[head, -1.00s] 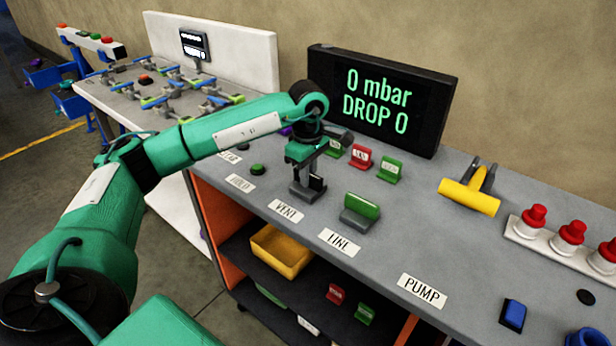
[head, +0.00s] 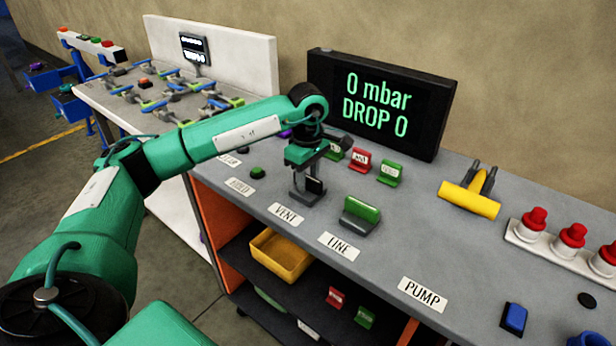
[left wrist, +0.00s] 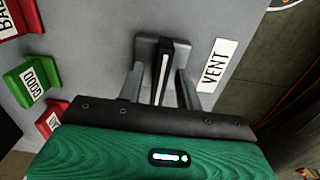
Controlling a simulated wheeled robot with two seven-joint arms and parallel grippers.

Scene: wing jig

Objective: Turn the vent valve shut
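The vent valve (head: 315,187) stands on the bench behind the VENT label (head: 287,214). In the left wrist view its dark handle (left wrist: 163,72) has a pale stripe along its edge and rises from a grey base. My left gripper (head: 306,176) points down over the valve. In the left wrist view its two fingers (left wrist: 160,85) stand on either side of the handle, with narrow gaps showing, so it looks open around the handle. Contact lower down is hard to see. My right gripper is not in view.
The green-topped line valve (head: 361,212) stands close to the right. Red (head: 360,160) and green (head: 390,172) tags are behind. A display (head: 381,102) reads 0 mbar, DROP 0. A yellow-handled tool (head: 470,198) lies further right, and a yellow bin (head: 280,254) sits on the shelf below.

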